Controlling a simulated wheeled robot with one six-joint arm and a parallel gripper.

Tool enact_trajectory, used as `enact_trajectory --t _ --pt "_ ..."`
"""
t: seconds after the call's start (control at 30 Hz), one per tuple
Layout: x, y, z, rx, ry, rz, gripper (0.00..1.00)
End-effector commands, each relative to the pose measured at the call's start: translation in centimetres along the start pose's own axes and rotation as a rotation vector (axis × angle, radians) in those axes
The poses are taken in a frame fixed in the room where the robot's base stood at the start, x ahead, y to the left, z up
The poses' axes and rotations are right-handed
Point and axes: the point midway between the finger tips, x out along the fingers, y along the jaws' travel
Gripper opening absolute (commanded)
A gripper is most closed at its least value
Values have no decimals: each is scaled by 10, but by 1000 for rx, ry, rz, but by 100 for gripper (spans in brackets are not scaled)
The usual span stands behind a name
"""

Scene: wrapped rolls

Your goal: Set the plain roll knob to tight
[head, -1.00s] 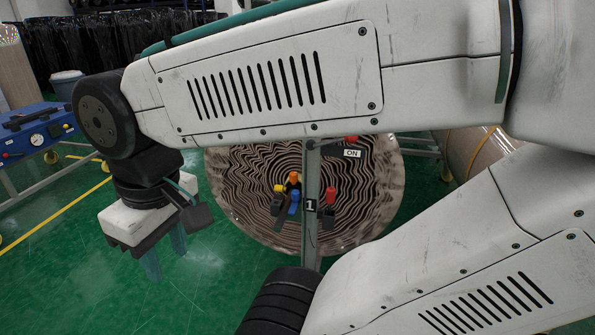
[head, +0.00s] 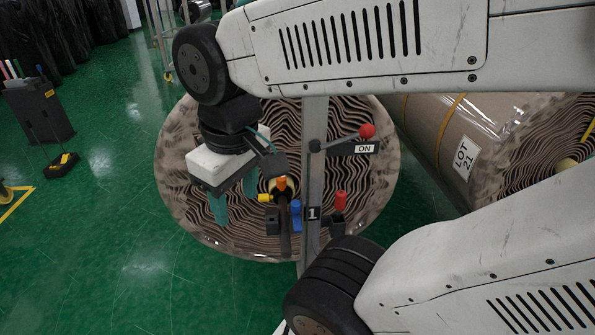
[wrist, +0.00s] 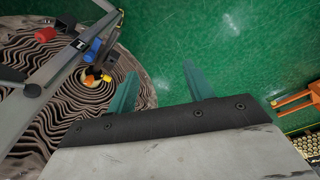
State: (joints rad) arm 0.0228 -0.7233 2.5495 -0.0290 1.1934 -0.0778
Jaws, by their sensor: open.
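A grey post (head: 313,130) with a "1" plate (head: 313,213) stands before the wavy layered end of a large roll (head: 185,165). Near the plate are an orange knob (head: 281,183), a yellow one (head: 264,198), a blue one (head: 296,212) and a red one (head: 340,201). The wrist view shows the blue knob (wrist: 93,48) and red knob (wrist: 43,34). No tight mark is readable, and I cannot tell which knob is the plain roll's. My gripper (head: 236,203) is open and empty, left of the knobs; its teal fingers also show in the wrist view (wrist: 160,70).
A red-ball lever (head: 367,131) sits by an "ON" plate (head: 365,149) on the post. A wrapped roll labelled LOT 21 (head: 460,130) lies at right. A dark bin (head: 40,113) stands at far left.

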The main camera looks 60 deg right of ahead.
Motion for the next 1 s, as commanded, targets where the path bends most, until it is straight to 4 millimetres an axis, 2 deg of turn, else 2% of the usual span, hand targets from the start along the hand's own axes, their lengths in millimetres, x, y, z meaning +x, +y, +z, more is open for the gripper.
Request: enact_trajectory --t 0.07,0.17,0.27,0.4,0.6,0.7,0.8,1.0 --pt "8 17 -17 -84 -7 37 52" --pt "23 52 -46 -263 -21 106 52" --pt "44 98 -74 -495 -58 176 52" --pt "82 163 -105 -854 -132 243 52" --pt "147 248 -127 -1376 -245 263 52" --pt "177 277 -129 -1590 -280 252 52" --pt "200 296 -129 -1747 -300 242 52" --pt "222 312 -128 -1884 -314 233 52"
